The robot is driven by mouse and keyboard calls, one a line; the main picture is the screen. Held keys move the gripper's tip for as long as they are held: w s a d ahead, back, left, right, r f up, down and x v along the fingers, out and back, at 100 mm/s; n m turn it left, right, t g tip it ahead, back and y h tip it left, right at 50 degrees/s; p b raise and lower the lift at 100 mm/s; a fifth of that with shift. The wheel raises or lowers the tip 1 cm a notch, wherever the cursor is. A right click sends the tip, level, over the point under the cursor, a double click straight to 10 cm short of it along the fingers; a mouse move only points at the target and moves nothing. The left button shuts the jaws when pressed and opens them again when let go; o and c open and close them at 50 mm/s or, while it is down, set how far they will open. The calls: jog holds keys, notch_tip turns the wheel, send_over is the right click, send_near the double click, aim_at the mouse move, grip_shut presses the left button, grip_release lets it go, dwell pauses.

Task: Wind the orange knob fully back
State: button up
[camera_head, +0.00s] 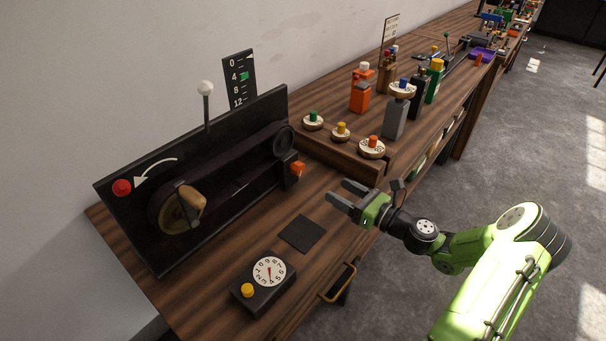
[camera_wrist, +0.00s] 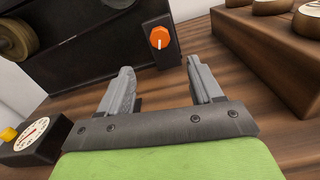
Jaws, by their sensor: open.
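The orange knob (camera_head: 298,169) sits on a small black box at the right end of the black belt machine (camera_head: 240,195). In the wrist view the knob (camera_wrist: 160,38) has a white pointer line and shows just beyond the fingers, between them. My gripper (camera_head: 341,194) is open and empty, to the right of the knob and apart from it. In the wrist view my gripper's two grey fingers (camera_wrist: 160,76) are spread wide with nothing between them.
A dial box (camera_head: 263,284) with a yellow button and a dark square pad (camera_head: 303,234) lie on the bench in front. The machine has a white-tipped lever (camera_head: 206,100) and a red button (camera_head: 122,188).

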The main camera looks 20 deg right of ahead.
aim_at(301, 170)
jog(key=b+x, duration=0.1)
jog(key=x, duration=1.2)
jog(key=shift+a, duration=0.15)
jog(key=c, duration=1.1)
jog(key=shift+o, duration=0.2)
jog(key=shift+n, duration=0.3)
